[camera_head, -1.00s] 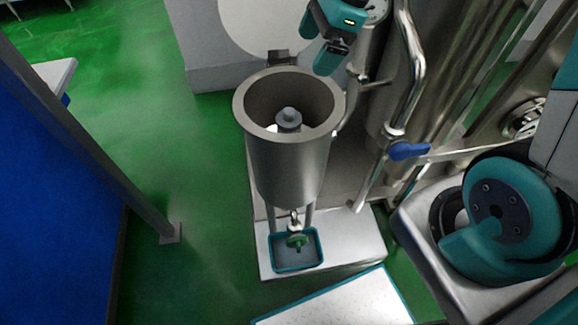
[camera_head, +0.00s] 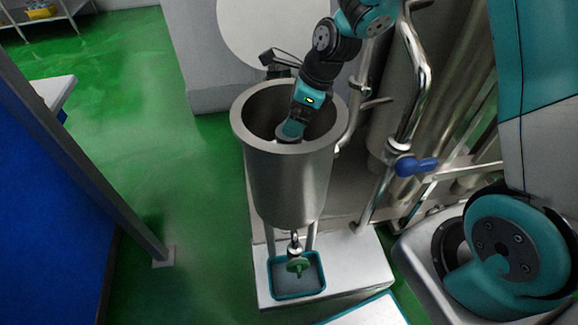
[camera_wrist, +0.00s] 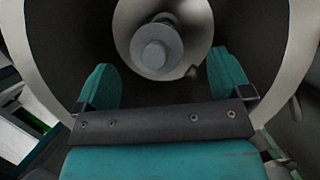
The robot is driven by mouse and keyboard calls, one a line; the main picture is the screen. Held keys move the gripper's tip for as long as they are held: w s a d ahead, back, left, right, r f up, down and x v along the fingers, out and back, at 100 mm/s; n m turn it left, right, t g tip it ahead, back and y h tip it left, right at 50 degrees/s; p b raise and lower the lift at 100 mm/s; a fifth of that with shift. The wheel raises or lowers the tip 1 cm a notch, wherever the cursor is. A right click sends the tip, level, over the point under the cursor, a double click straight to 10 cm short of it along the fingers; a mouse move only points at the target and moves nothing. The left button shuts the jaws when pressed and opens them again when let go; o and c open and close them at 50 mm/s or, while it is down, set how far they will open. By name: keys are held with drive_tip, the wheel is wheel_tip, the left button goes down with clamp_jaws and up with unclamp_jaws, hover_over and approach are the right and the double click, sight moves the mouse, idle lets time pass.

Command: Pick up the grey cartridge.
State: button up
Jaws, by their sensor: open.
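The grey cartridge (camera_wrist: 152,50) stands at the bottom of a tall steel vessel (camera_head: 287,185), its round stepped top facing the wrist camera. My gripper (camera_wrist: 165,80) is open, with one teal finger on each side of the picture. The cartridge appears beyond the fingertips and between them, with nothing held. In the head view my gripper (camera_head: 291,130) reaches down inside the vessel's mouth and hides the cartridge there.
The vessel's rim and wall surround my gripper closely. An open lid (camera_head: 262,40) stands behind the vessel. Steel pipes and a blue-handled valve (camera_head: 415,166) are to the right. A teal-edged tray (camera_head: 297,290) sits below the vessel's outlet.

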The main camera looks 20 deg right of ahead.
sight(281, 138)
drive_tip(key=x, duration=0.4)
drive_tip(key=shift+s+f+b, duration=0.15)
drive_tip(key=shift+s+b, duration=0.2)
drive_tip(key=shift+b, duration=0.05)
drive_tip(key=shift+w+a+f, duration=0.1)
drive_tip(key=shift+a+f, duration=0.05)
drive_tip(key=shift+f, duration=0.25)
drive_tip(key=c, duration=1.3)
